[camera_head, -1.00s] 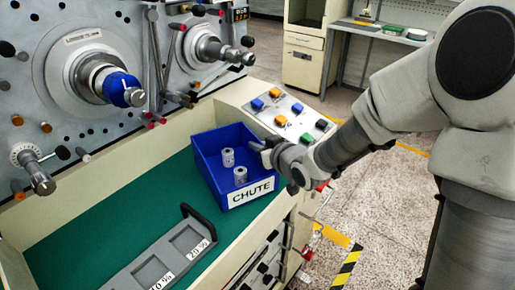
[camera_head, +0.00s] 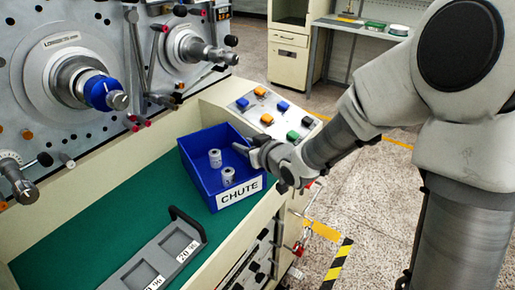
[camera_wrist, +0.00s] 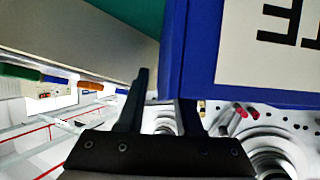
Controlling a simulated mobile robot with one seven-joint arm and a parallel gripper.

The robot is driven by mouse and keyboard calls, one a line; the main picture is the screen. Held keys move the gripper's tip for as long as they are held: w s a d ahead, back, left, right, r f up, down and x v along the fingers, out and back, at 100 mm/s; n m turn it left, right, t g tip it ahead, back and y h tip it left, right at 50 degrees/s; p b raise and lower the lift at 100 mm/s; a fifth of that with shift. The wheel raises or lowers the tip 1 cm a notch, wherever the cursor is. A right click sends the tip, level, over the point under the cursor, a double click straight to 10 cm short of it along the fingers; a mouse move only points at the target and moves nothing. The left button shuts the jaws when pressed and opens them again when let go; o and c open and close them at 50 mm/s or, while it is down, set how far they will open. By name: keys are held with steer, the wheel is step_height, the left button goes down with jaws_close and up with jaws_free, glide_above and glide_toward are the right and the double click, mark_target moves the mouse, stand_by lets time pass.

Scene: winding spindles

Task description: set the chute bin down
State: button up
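The blue chute bin (camera_head: 195,180) with a white CHUTE label stands on the green mat (camera_head: 95,225), at its right end. Two grey metal spindles stand in it. My gripper (camera_head: 250,150) is at the bin's right wall, one finger reaching over its rim. The wrist view shows the bin's blue wall and part of the label (camera_wrist: 270,40) close up. There the two fingers of my gripper (camera_wrist: 165,90) are apart, with the wall's edge near the gap and a strip of space beside the left finger. The bin's underside is hidden.
A grey tray (camera_head: 150,262) with percent labels and a black handle lies in front of the bin. A panel with coloured buttons (camera_head: 270,108) is behind it to the right. The machine face (camera_head: 55,125) with spindles and levers rises at the left. The mat's left part is clear.

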steer(key=p+v, duration=0.1)
steer(key=v, duration=0.8)
steer(key=shift+w, duration=0.1)
steer(key=shift+s+d+b, duration=0.2)
steer(key=shift+b, duration=0.1)
steer(key=shift+b+v, duration=0.85)
steer(key=shift+v, duration=0.15)
steer(key=shift+s, duration=0.1)
steer(key=shift+r, duration=0.1)
